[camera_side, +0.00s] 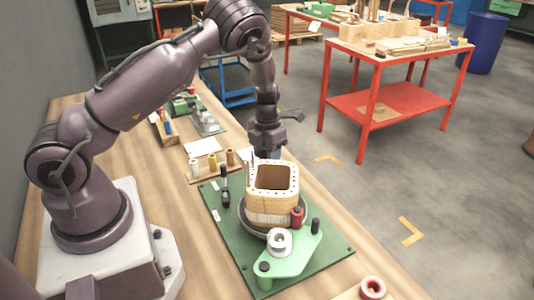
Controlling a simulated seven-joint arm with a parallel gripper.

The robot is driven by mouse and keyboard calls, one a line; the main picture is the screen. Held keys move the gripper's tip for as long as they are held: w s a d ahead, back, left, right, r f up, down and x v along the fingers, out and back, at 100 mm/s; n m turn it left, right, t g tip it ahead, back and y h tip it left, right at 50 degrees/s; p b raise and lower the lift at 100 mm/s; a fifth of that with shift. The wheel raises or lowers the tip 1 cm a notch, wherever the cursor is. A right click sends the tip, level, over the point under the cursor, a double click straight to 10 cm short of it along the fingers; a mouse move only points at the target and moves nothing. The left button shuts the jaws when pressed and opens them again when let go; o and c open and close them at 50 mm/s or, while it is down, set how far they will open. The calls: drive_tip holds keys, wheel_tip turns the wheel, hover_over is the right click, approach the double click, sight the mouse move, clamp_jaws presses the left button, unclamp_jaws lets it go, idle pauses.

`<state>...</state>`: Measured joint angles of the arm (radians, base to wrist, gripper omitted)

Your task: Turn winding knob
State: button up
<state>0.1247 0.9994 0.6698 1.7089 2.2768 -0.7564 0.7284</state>
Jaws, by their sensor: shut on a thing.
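The winding fixture has a green base plate (331,262) on the wooden bench. A square, hollow coil former (270,209) with a pale, holed top flange and tan winding stands upright on its round dark turntable. My gripper (264,156) points down at the far side of the former, close to its back edge. It is shut on the winding knob, which is mostly hidden behind the fingers and the former. A black-handled lever (225,187) stands left of the former.
A wooden rack (215,171) with several thread spools lies left of my gripper. A red ring-shaped spool (373,287) sits at the bench's front right. Further back on the bench are trays and small parts. A red table (397,60) stands beyond the open floor.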

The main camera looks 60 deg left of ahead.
drive_tip(key=o, duration=0.9)
drive_tip(key=shift+r, duration=0.1)
wheel_tip(320, 180, up, 13)
drive_tip(key=shift+f, duration=0.1)
